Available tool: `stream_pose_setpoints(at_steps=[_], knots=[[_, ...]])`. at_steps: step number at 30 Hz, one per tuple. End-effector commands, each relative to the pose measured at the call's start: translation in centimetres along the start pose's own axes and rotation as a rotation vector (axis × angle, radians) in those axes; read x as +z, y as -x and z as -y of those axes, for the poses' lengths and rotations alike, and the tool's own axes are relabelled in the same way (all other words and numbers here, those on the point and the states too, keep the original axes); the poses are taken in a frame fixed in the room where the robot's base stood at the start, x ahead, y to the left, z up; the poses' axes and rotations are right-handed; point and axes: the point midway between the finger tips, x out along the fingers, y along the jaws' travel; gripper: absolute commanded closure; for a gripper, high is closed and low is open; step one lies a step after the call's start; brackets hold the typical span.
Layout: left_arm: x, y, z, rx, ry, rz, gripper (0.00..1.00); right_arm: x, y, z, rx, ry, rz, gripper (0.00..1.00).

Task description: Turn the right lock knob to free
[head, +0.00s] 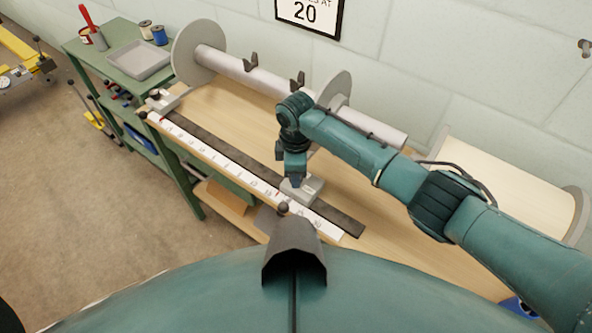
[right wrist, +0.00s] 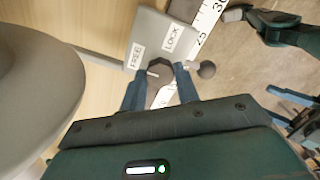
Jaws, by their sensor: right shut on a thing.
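The right lock is a light grey block (head: 311,187) on the ruled bar near the table's front edge, under my right gripper (head: 294,182). In the right wrist view the block (right wrist: 150,28) bears a FREE label (right wrist: 136,56) and a LOCK label (right wrist: 172,38). Its dark knob (right wrist: 160,70) sits between the blue fingertips of my right gripper (right wrist: 156,78), which is shut on it. A short white mark on the knob shows on the side nearer FREE. Blue and dark parts at the wrist view's right edge may be my left gripper; its jaws are unclear.
A white scale (head: 215,160) and dark strip run along the table's front edge to another grey block (head: 163,101) at the far left. A grey roller with discs (head: 199,52) lies behind. A dark ball (right wrist: 207,69) sits beside the right fingertip. A green cart (head: 85,50) stands left.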

Motion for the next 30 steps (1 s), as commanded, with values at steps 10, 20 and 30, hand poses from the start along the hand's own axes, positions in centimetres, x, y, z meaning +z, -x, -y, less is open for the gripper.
stream_pose_setpoints(at_steps=[10, 20, 30], knots=[[0.1, 0.0, 0.0, 0.0, 0.0, 0.002, 0.54, -0.1, 0.1, 0.0, 0.001, 0.001, -0.001, 0.47], [0.2, 0.0, 0.0, 0.0, 0.0, 0.002, 0.54, -0.1, 0.7, -0.1, 0.001, 0.0, -0.001, 0.47], [0.3, -0.2, 0.0, 0.0, 0.004, -0.004, 0.54, -0.1, 7.5, -0.1, 0.006, 0.003, -0.003, 0.47]])
